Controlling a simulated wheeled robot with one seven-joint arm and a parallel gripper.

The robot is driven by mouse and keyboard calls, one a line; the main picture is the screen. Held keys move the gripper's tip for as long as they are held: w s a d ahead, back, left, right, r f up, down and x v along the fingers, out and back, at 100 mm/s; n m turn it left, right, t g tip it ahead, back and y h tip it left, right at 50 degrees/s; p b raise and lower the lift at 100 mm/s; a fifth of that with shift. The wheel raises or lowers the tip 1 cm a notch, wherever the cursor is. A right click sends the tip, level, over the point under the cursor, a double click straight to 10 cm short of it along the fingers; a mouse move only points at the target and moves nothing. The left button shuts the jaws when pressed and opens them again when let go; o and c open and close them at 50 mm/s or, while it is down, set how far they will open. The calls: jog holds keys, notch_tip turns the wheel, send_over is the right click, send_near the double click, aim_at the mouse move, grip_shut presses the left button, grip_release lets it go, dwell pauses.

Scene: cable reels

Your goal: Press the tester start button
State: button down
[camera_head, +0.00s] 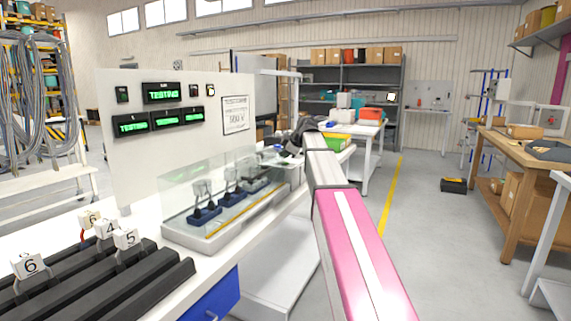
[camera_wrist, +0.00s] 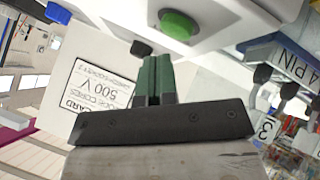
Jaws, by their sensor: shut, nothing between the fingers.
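The tester is a pale upright panel (camera_head: 180,90) with green-lit displays (camera_head: 161,93) that read "TESTING". A clear-covered tray (camera_head: 215,225) with blue-based connectors stands in front of it. The round green start button (camera_wrist: 178,25) is on a white housing (camera_wrist: 235,12) at the top of the wrist view. I cannot make the button out in the head view. My gripper (camera_wrist: 155,58) is shut and empty, its green fingers together just short of the button in the picture; a gap seems to show. In the head view my gripper (camera_head: 290,153) is beyond the tray's far end.
A "500 V" card (camera_wrist: 103,88) is on the panel. Numbered plugs (camera_head: 127,238) stand in dark racks at the front left. Dark-handled connectors (camera_wrist: 262,74) and a "4 PIN" label show at right in the wrist view.

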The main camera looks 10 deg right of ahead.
jog(key=shift+r, duration=0.1)
jog(key=shift+r, duration=2.45)
